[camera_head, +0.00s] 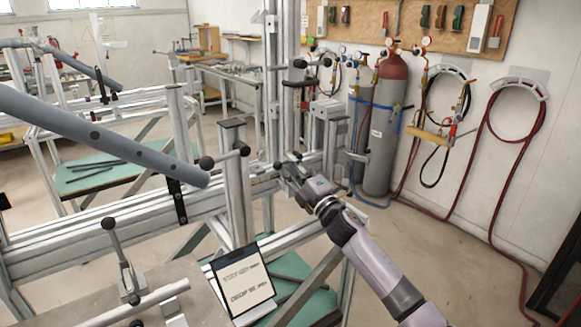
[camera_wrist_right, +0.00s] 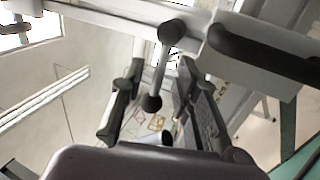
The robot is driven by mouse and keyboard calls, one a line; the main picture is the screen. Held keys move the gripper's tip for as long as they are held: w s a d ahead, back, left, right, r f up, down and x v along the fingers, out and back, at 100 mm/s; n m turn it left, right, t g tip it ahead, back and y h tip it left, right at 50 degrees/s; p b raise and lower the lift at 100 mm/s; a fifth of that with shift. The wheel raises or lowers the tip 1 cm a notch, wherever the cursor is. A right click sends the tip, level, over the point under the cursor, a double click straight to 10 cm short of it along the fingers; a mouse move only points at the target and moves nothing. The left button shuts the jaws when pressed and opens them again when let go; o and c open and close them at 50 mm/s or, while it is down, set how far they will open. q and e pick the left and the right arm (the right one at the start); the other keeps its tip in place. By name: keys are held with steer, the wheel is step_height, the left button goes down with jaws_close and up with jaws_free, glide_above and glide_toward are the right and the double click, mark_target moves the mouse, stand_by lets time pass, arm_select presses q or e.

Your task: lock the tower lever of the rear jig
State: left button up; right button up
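My right gripper (camera_head: 290,172) reaches in from the lower right, beside the metal posts of the jig. In the right wrist view the gripper (camera_wrist_right: 160,68) has its dark fingers spread apart. A lever (camera_wrist_right: 161,65) with a black ball at each end shows ahead, its lower ball lying between the fingers in the picture; no contact is clear. A black handle (camera_head: 300,84) sits on the tall tower (camera_head: 285,45). My left gripper is out of view.
A grey tube (camera_head: 95,135) slants across the left, above the metal rail (camera_head: 80,255). A sign (camera_head: 243,281) stands at the front, near another upright lever (camera_head: 117,250). Gas cylinders (camera_head: 384,135) and hoses line the wall behind. Open floor lies at the right.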

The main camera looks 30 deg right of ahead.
steer(key=v, duration=1.2)
stand_by(0.4)
